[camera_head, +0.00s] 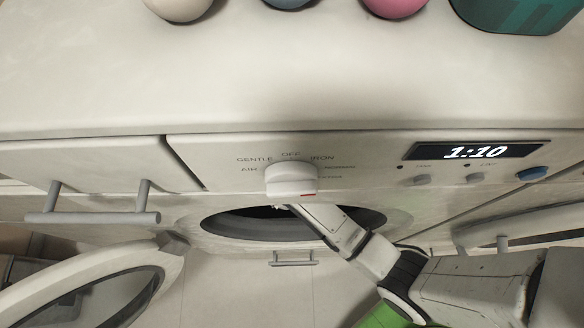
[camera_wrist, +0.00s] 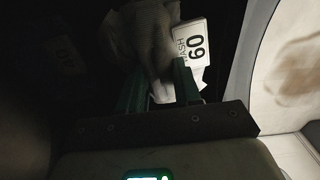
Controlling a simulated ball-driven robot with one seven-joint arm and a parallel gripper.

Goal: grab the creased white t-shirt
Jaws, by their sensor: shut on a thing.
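The creased white t-shirt (camera_wrist: 145,32) shows in the wrist view as a dim, crumpled pale cloth at top centre. A white tag (camera_wrist: 192,42) reading "WASH 60" sits at its right side. My gripper (camera_wrist: 158,78) has its green fingers on either side of the cloth and is shut on it. The surroundings are dark, and the rest of the shirt's outline is hard to make out. In the head view my arm reaches into the round machine opening (camera_head: 230,226), which hides my gripper and the shirt.
The round door (camera_head: 45,296) stands open at lower left. A white knob (camera_head: 291,180) is just above the opening, beside a display (camera_head: 476,151) reading 1:10. Balls, including a pink one (camera_head: 395,6), and a teal container (camera_head: 515,14) stand on top.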

